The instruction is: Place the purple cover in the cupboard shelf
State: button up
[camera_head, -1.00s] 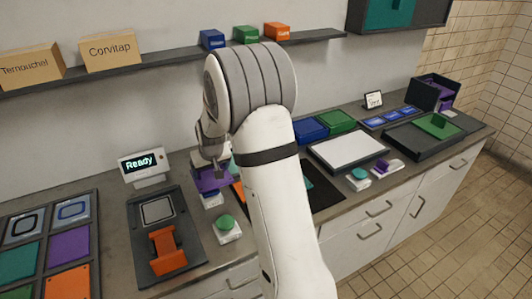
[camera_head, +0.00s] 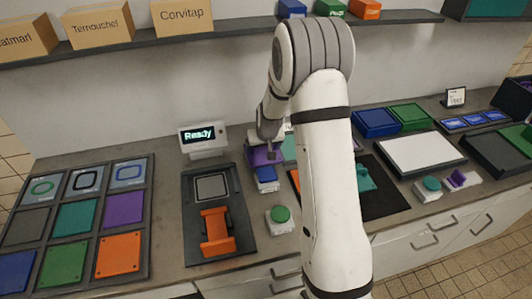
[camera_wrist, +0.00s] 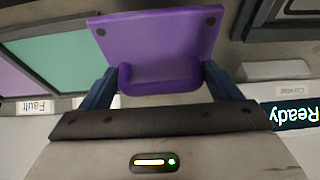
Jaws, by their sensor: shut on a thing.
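The purple cover (camera_wrist: 158,32) is a flat plate with a raised handle. In the wrist view my gripper (camera_wrist: 160,78) has its two blue fingers on either side of that handle, shut on it. In the head view my gripper (camera_head: 266,150) is at the back of the worktop, right of the Ready display, with a purple plate (camera_head: 256,157) below it, partly hidden by my arm. A dark wall cupboard (camera_head: 456,8) with a teal panel is cut off at the top right; its shelf inside cannot be made out.
A display reading Ready (camera_head: 203,138) stands close left of my gripper. A tray of coloured plates (camera_head: 151,210) lies at the left. A wall shelf (camera_head: 120,45) holds boxes above. Blue and green bins (camera_head: 376,122) and a white-topped tray (camera_head: 420,152) are on the right.

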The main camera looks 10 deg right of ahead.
aim_at(264, 155)
jog(key=shift+f, duration=1.9)
jog(key=shift+s, duration=0.1)
jog(key=shift+f, duration=0.15)
jog(key=o, duration=1.1)
jog(key=shift+o, duration=0.2)
